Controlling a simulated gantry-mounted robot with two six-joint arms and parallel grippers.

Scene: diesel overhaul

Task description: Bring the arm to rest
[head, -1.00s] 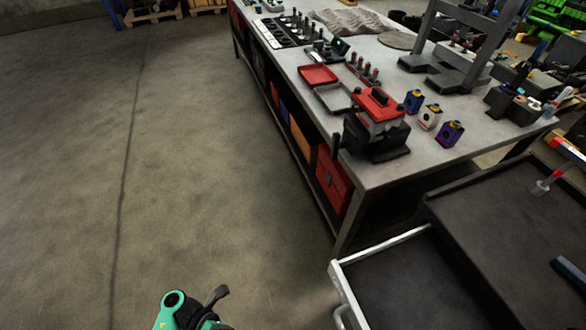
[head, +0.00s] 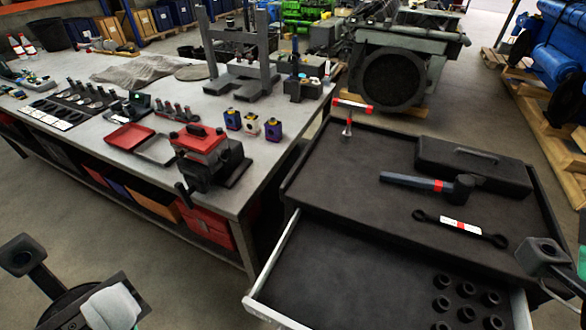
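My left gripper (head: 68,274) is at the lower left corner of the head view, above the floor in front of the workbench. Its dark fingers stand wide apart, with nothing seen between them. A pale grey piece covers part of its right side; I cannot tell what it is. My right gripper (head: 543,254) is at the right edge, beside the tool cart. Only one grey finger with a dark square tip shows clearly, and the rest is cut off by the frame.
The black tool cart (head: 350,170) holds a hammer (head: 425,183), a wrench (head: 462,226) and a case (head: 480,165). Its open drawer (head: 340,275) holds several sockets. Floor is clear at lower left.

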